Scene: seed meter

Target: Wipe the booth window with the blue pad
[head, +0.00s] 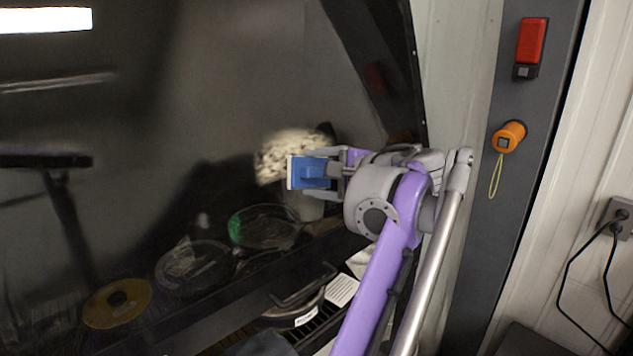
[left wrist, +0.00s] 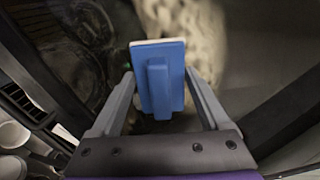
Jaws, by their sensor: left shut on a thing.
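The booth window (head: 230,110) is a large dark pane filling the left and middle of the head view. My left gripper (head: 315,171) is shut on the handle of the blue pad (head: 312,173). The pad's pale face is turned left, toward the pane; I cannot tell whether it touches. A pale mottled patch (head: 285,152) shows just behind the pad, and also in the left wrist view (left wrist: 190,20). In that view the blue pad (left wrist: 158,85) sits upright between the two fingers. My right gripper is not in view.
Round discs and dishes (head: 195,265) show low behind or in the pane. A dark round lidded thing (head: 293,303) lies below my arm. A dark post (head: 475,220) at the right carries a red box (head: 532,42) and an orange knob with a yellow loop (head: 509,136).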

